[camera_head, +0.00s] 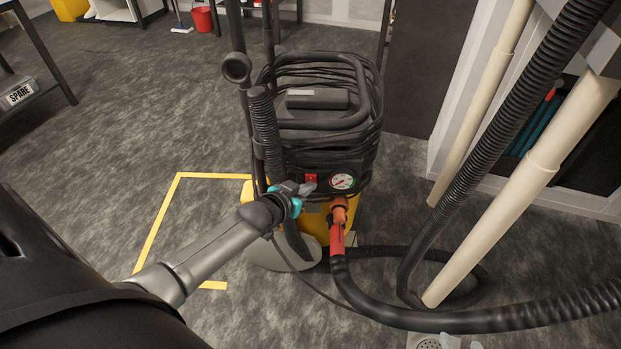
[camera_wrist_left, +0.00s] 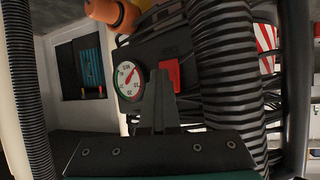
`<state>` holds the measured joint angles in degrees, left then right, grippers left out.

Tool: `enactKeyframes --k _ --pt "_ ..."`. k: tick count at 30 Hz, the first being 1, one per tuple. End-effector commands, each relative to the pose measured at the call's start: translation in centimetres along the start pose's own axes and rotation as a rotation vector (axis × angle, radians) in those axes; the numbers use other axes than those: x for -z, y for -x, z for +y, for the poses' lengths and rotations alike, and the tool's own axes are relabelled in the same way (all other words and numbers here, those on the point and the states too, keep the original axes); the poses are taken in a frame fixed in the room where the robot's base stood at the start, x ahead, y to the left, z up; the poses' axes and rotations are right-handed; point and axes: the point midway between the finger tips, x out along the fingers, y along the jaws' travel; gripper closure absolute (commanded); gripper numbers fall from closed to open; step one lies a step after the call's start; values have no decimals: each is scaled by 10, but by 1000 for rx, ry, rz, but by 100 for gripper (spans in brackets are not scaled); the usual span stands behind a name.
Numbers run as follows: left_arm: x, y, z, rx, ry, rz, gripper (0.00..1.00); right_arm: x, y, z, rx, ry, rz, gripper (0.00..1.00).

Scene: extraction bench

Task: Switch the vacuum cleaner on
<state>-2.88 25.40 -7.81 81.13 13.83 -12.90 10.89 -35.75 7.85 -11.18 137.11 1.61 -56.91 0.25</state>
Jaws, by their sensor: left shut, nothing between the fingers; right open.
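The vacuum cleaner (camera_head: 318,130) stands upright on the floor, with a black top and a yellow lower body. Its red switch (camera_head: 311,178) is on the dark front panel, left of a round gauge (camera_head: 343,181). In the left wrist view the red switch (camera_wrist_left: 172,75) and the gauge (camera_wrist_left: 131,81) lie just beyond my fingertips. My left gripper (camera_head: 307,187) is shut and empty, its tips close to the panel near the switch. I cannot tell whether they touch it. Only the fingertips of my right gripper (camera_head: 463,344) seem to show at the bottom edge, apart and empty.
A black ribbed hose (camera_head: 400,316) with an orange-red connector (camera_head: 338,240) runs from the cleaner's front to the right. Cream pipes (camera_head: 530,170) stand at the right. Yellow tape (camera_head: 160,220) marks the floor at left, where there is free room.

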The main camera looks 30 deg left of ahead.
Motion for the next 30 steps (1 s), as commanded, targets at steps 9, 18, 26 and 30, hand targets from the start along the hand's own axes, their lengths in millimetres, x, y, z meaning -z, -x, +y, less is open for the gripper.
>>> enactKeyframes --k 9,18,26,30 --pt "8 -4 -4 4 -1 12 100 0 0 0 0 0 -1 50" --pt "10 -6 -8 8 -1 13 100 -1 0 0 0 0 -1 50" --pt "10 -6 -9 10 -2 13 100 -1 0 0 0 0 -1 50" --pt "10 -6 -9 10 -3 12 100 -1 0 0 0 0 -1 50"
